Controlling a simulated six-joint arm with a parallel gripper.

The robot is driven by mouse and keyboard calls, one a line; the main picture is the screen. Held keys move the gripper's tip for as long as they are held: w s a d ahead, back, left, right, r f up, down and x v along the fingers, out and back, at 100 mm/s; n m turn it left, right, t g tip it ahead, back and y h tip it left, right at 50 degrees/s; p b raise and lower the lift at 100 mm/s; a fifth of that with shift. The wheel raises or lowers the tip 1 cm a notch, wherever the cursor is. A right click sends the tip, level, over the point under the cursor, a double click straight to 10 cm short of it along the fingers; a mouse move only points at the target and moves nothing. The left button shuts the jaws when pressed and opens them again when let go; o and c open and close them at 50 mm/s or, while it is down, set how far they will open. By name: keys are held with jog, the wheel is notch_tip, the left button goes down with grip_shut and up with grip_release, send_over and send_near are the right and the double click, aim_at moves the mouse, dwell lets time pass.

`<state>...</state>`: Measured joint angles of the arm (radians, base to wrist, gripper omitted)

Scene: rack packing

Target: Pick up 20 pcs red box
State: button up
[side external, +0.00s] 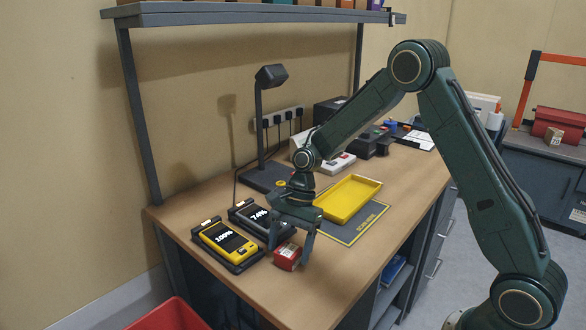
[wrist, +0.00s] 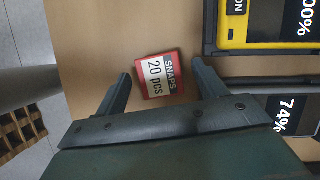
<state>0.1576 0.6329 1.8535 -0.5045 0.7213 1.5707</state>
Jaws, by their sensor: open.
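The small red box (side external: 288,256) sits on the wooden bench top near its front edge. In the wrist view the red box (wrist: 157,78) shows a white label reading "SNAPS 20 pcs". My gripper (side external: 288,246) points down at the box in the side view. In the wrist view my gripper (wrist: 160,80) is open, with one finger to the left of the box and one to the right. Gaps show between the box and both fingers, so it is not held.
Two handheld devices in docks, a yellow one (side external: 226,238) and a dark one (side external: 256,218), stand left of the box. A yellow tray (side external: 325,205) lies on a grey mat (side external: 362,230) behind. A black lamp stand (side external: 260,130) rises further back. The bench's front edge is close.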

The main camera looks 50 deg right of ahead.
aim_at(288, 249)
jog(key=shift+x, duration=0.75)
jog(key=c, duration=1.1)
jog(key=shift+r, duration=0.2)
notch_tip(288, 249, up, 20)
jog(key=shift+f, duration=0.2)
